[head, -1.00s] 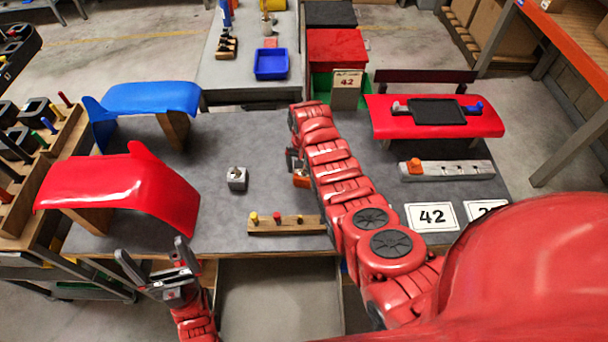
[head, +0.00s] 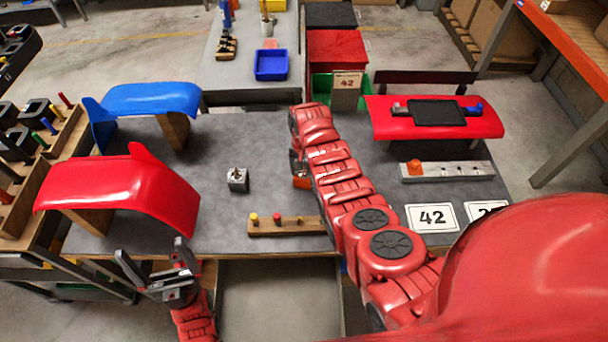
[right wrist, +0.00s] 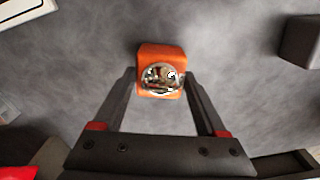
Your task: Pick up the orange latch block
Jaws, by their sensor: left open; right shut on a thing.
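The orange latch block (right wrist: 149,52), with a shiny round metal knob on top, is between the two fingers of my right gripper (right wrist: 160,76), which is shut on it. In the head view a bit of the orange block (head: 301,182) shows beside my right arm, low over the grey table; most of the right gripper is hidden there. I cannot tell whether the block touches the table. My left gripper (head: 153,252) is open and empty, at the table's front edge on the left.
A grey metal block (head: 237,182) and a wooden peg strip (head: 290,228) stand left of my right arm. A red curved panel (head: 125,190) and a blue one (head: 150,97) stand left. A grey rail (head: 450,172) with an orange piece lies right.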

